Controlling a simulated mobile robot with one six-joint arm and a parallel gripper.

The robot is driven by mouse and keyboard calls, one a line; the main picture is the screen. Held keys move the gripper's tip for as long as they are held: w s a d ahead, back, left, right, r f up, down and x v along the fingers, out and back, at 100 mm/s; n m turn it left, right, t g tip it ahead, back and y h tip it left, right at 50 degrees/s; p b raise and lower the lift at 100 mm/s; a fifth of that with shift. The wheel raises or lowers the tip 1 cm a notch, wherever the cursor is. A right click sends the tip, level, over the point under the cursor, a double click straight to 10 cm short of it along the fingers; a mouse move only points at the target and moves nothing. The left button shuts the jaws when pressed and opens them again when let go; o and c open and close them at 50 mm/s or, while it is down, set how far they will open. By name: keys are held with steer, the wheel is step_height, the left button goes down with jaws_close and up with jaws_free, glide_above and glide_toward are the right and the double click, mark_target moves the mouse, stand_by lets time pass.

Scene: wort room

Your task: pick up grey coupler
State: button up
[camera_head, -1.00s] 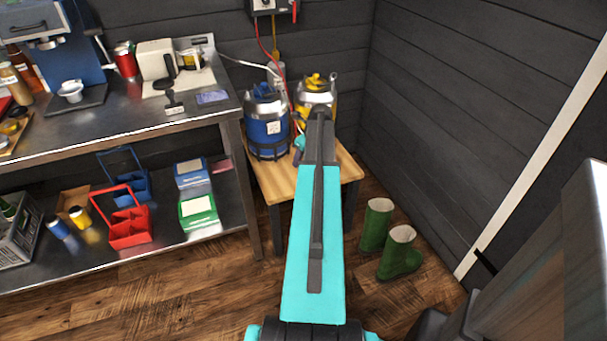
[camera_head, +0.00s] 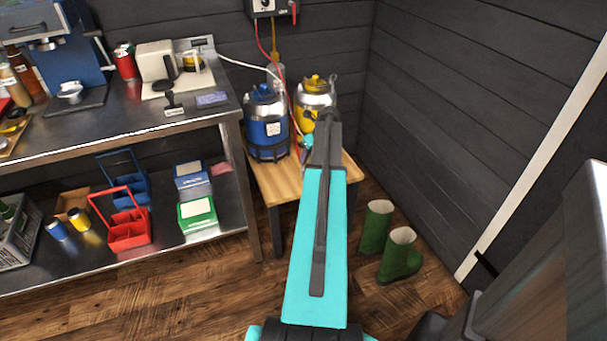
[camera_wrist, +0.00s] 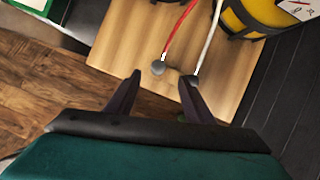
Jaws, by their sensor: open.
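In the wrist view a grey coupler (camera_wrist: 159,67) is at the end of the red hose (camera_wrist: 177,32), on or just above the wooden stand. My gripper (camera_wrist: 161,78) is open, its dark fingertips either side of the coupler's line and a little nearer the camera. The coupler appears between the tips, not clasped. The white hose (camera_wrist: 209,42) ends in a dark piece beside the right fingertip; whether they touch I cannot tell. In the head view my arm hides the coupler and fingertips; the red hose (camera_head: 276,62) hangs from the wall box.
The wooden stand (camera_head: 283,187) carries a blue keg (camera_head: 267,129) and a yellow-and-steel keg (camera_head: 313,97). The steel bench (camera_head: 100,125) is at the left. Green boots (camera_head: 376,228) stand right of the stand, near the dark wall.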

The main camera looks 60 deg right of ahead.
mark_target(304, 167)
steer(key=shift+x, duration=2.55)
steer(key=shift+x, duration=2.55)
steer(key=shift+a, duration=0.2)
steer(key=c, duration=1.1)
steer(key=shift+r, duration=0.1)
